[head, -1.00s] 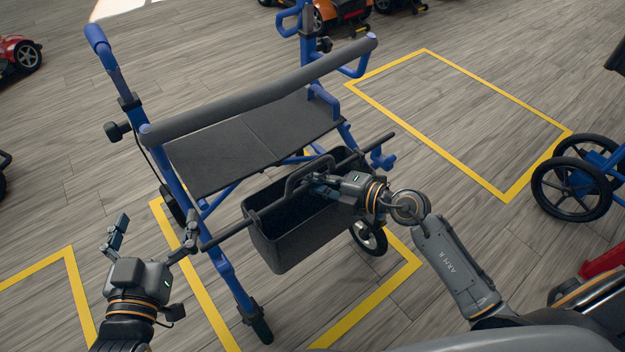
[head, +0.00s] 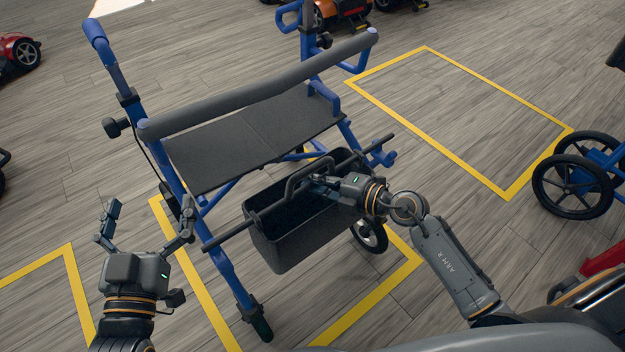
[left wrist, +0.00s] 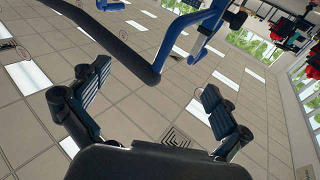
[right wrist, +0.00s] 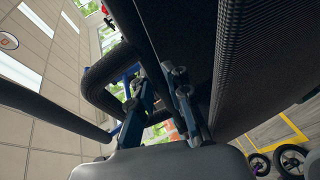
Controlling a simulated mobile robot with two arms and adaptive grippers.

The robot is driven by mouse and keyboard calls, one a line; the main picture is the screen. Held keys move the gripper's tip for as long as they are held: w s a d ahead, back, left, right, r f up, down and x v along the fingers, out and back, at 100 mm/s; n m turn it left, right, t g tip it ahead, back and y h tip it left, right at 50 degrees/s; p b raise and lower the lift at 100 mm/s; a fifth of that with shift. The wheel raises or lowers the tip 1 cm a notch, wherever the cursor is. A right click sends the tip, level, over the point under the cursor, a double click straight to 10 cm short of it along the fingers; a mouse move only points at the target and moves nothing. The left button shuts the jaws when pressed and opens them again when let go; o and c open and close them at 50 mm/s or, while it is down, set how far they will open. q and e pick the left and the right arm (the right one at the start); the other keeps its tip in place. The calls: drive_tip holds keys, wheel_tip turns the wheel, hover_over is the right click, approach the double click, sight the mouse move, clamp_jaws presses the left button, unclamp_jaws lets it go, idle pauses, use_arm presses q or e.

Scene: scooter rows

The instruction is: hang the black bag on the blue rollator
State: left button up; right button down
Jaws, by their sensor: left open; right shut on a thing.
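The black bag (head: 300,231) is an open-topped, box-shaped basket with a raised handle and a long bar across its top. My right gripper (head: 318,184) is shut on its handle, and the bag's dark side fills much of the right wrist view (right wrist: 265,60). The blue rollator (head: 220,263) stands upright with a black seat (head: 250,140) and a padded backrest bar. The bag is at the rollator's near side, below the seat; I cannot tell whether its bar touches the frame. My left gripper (head: 148,225) is open and empty, left of the rollator's near leg.
Yellow lines (head: 465,122) mark bays on the grey wood floor. A wheeled blue frame (head: 590,170) stands at the right. A red scooter (head: 18,50) is at the far left and an orange one (head: 340,15) at the back. The marked bay behind the rollator is empty.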

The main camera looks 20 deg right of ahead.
drive_tip(key=shift+f+b, duration=0.55)
drive_tip(key=shift+f, duration=0.6)
use_arm(q)
drive_tip(key=s+r+t+h, duration=0.1)
drive_tip(key=s+r+t, duration=0.1)
drive_tip(key=r+t, duration=0.1)
drive_tip(key=s+r+t+h+b, duration=0.1)
drive_tip(key=s+r+t, duration=0.1)
drive_tip(key=r, duration=0.4)
drive_tip(key=shift+d+t, duration=0.15)
drive_tip(key=shift+t, duration=0.55)
use_arm(e)
drive_tip(key=shift+f, duration=1.25)
use_arm(q)
drive_tip(key=shift+r+h, duration=0.2)
drive_tip(key=shift+h, duration=0.1)
use_arm(e)
drive_tip(key=c, duration=1.2)
unclamp_jaws()
use_arm(q)
drive_tip(key=shift+f, duration=0.15)
use_arm(e)
drive_tip(key=v, duration=1.2)
